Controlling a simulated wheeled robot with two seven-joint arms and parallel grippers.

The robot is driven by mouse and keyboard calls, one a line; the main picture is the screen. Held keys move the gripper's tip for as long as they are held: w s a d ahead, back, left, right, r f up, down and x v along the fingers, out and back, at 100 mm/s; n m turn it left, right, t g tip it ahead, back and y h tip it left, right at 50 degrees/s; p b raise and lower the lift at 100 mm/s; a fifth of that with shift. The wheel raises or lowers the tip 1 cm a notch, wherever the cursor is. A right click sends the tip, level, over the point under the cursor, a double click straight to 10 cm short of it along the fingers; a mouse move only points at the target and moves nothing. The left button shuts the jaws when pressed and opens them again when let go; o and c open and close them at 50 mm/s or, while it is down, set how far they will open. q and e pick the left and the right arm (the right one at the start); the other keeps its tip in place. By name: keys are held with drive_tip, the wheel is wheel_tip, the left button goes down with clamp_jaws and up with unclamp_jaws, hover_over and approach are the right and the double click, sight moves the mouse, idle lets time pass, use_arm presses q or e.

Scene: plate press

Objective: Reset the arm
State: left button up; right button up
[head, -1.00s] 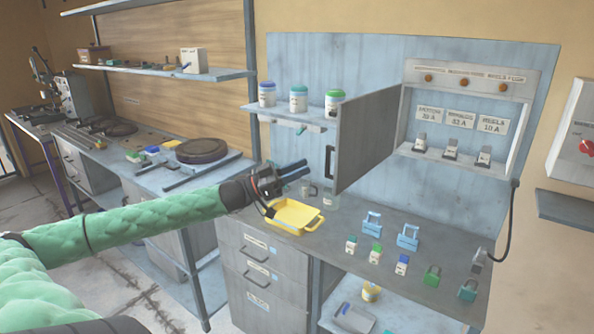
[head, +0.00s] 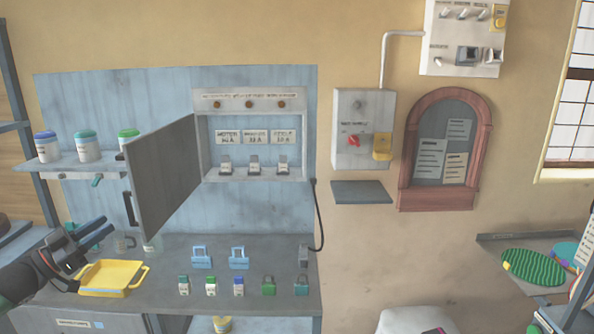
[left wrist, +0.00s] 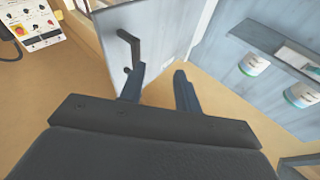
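My left gripper (head: 93,233) is at the left edge of the head view, above the bench and close to the yellow tray (head: 111,291). Its two fingers are apart with nothing between them. In the left wrist view the open gripper (left wrist: 158,85) points toward the grey cabinet door (left wrist: 155,35) and its dark handle (left wrist: 128,48), without gripping it. The cabinet door (head: 163,180) stands open to the left in the head view, showing three breakers (head: 254,168) under labels. My right gripper is not in view.
Blue hasps (head: 201,257), several small breakers and green padlocks (head: 269,286) stand on the bench (head: 170,293). Jars (head: 87,147) line a shelf at left. A wall box with a red switch (head: 354,141) and a small shelf (head: 362,192) are right of the panel.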

use_arm(q)
drive_tip(key=a+f+n+g+y, duration=0.15)
drive_tip(key=a+f+y, duration=0.25)
drive_tip(key=f+y, duration=0.4)
drive_tip(key=a+f+g+y, duration=0.35)
drive_tip(key=f+y, duration=0.25)
drive_tip(key=f, duration=0.4)
drive_tip(key=s+d+f+n+g+y, duration=0.3)
drive_tip(key=s+f+g, duration=0.4)
drive_tip(key=s+f, duration=1.25)
drive_tip(key=s+d+f+g, duration=0.2)
drive_tip(key=s+d+f, duration=0.3)
drive_tip(key=d, duration=0.3)
drive_tip(key=s+d+f+g, duration=0.1)
drive_tip(key=s+d+f, duration=0.45)
drive_tip(key=d, duration=0.25)
drive_tip(key=s+d+f+n+h, duration=0.1)
drive_tip(key=d+h, duration=0.1)
drive_tip(key=d, duration=1)
drive_tip(key=s+d+f+n+g+h, duration=0.1)
drive_tip(key=s+d+h, duration=0.1)
drive_tip(key=d, duration=1)
drive_tip(key=shift+s+d+h, duration=0.2)
drive_tip(key=shift+d+h, duration=0.15)
drive_tip(key=shift+h, duration=0.45)
